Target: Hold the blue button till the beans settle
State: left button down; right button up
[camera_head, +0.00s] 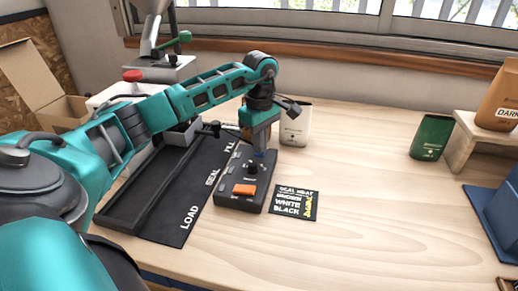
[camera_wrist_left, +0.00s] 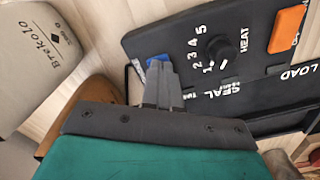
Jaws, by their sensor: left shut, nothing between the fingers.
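A dark control box (camera_head: 240,202) with an orange switch (camera_head: 244,190) and a black knob (camera_head: 252,167) sits on the table. At its far end is the blue button (camera_head: 260,153), mostly hidden behind my gripper. My left gripper (camera_head: 259,148) points down at it, shut and empty. In the left wrist view, the shut fingertips (camera_wrist_left: 160,66) overlap the blue button (camera_wrist_left: 157,58), with a blue edge showing past them. I cannot tell whether the button is pressed in. The knob (camera_wrist_left: 222,50) with its heat numbers is beside the fingers. My right gripper is out of view.
A card listing seal heat (camera_head: 294,204) lies right of the box. A black mat (camera_head: 186,213) marked LOAD, SEAL, FILL is on the left. A white pouch (camera_head: 296,125) stands behind my gripper. A green pouch (camera_head: 431,138) and wooden stand (camera_head: 462,146) are right. The middle right table is clear.

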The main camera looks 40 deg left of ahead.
pick_arm(q)
jog(key=shift+r+p, duration=2.55)
jog(key=shift+r, duration=0.5)
jog(key=shift+f, duration=0.1)
